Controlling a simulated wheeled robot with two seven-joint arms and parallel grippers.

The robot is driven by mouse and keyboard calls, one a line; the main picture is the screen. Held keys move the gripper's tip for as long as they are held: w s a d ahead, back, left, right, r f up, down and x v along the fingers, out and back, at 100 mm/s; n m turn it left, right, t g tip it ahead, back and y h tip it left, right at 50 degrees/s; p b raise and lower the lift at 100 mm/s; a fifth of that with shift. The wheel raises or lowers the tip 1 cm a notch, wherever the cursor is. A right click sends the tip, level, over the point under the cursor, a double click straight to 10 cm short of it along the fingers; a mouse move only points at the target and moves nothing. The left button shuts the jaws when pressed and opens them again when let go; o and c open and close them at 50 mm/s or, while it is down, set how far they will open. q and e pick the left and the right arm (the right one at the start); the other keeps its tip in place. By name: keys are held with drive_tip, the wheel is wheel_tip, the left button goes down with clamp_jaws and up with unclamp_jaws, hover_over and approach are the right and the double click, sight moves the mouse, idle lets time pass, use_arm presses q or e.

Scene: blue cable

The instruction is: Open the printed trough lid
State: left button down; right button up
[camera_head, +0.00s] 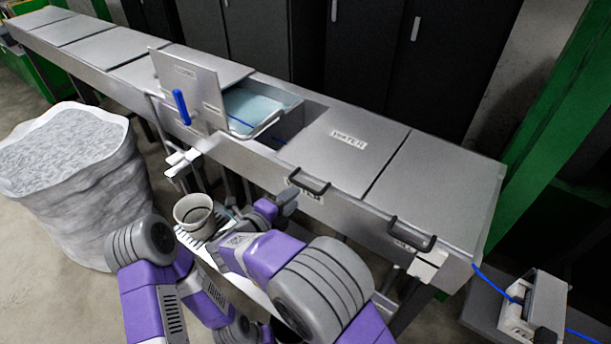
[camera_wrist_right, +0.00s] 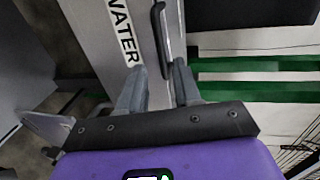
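The long grey trough has a shut lid (camera_head: 345,150) whose printed label appears to read WATER. A dark bar handle (camera_head: 307,182) is at its front edge, and also shows in the right wrist view (camera_wrist_right: 164,42). A WATER label (camera_wrist_right: 124,30) is beside the handle there. My right gripper (camera_head: 285,200) is just below and left of the handle in the head view. In the wrist view its two fingers (camera_wrist_right: 158,78) are apart and empty, with the handle just beyond the tips. My left gripper cannot be made out; only its arm shows at lower left.
Left of the shut lid, another lid (camera_head: 190,88) with a blue handle stands upright over an open bay. A shut lid (camera_head: 440,185) lies to the right. A white sack (camera_head: 85,190) stands left; a cup (camera_head: 195,215) sits by my arms. Blue cable runs at right.

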sight(304, 188)
drive_tip(key=shift+w+d, duration=0.2)
drive_tip(key=shift+w, duration=0.2)
drive_tip(key=x, duration=0.6)
drive_tip(key=shift+d+b, duration=0.15)
drive_tip(key=shift+b, duration=0.15)
clamp_jaws()
